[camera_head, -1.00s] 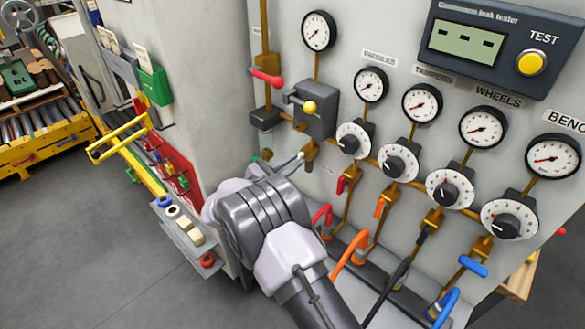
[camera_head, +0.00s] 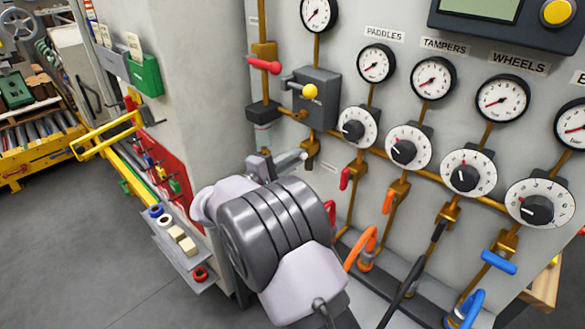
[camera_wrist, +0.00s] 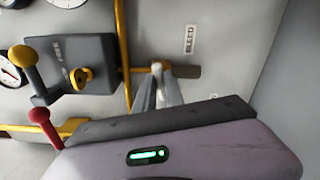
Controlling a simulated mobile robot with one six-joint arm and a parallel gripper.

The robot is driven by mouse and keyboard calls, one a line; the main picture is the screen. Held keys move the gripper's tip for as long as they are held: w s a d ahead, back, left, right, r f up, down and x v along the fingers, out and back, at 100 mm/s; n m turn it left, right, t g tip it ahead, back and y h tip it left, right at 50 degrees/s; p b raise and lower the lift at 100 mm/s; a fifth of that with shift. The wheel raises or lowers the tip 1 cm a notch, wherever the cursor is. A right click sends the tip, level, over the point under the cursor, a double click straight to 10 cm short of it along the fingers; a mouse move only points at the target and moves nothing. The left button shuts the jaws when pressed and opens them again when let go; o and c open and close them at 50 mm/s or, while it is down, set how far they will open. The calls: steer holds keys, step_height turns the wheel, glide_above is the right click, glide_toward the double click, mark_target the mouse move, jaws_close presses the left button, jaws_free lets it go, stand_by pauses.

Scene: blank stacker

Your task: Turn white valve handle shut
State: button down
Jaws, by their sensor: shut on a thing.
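The white valve handle (camera_wrist: 168,88) shows in the wrist view between my fingers, below a brass valve (camera_wrist: 157,68). My gripper (camera_wrist: 160,97) is shut on it. In the head view my gripper (camera_head: 277,163) is at the wall panel, just left of and below the brass valve (camera_head: 310,148). My own wrist covers much of that area, and the handle is mostly hidden there by the fingers.
A grey box (camera_head: 315,97) with a yellow-knobbed lever sits above the valve. A red handle (camera_head: 264,65) sticks out up left. Dials (camera_head: 358,127) and coloured hoses (camera_head: 362,248) fill the panel to the right. A small shelf (camera_head: 178,245) stands left of my wrist.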

steer(key=shift+f+m+b, duration=0.15)
steer(key=shift+m+b, duration=0.9)
steer(key=shift+m, duration=0.25)
steer(key=c, duration=1.4)
jaws_free()
steer(key=shift+c, duration=0.2)
steer(key=p+v, duration=0.5)
steer(key=v, duration=1.2)
steer(key=shift+s, duration=0.2)
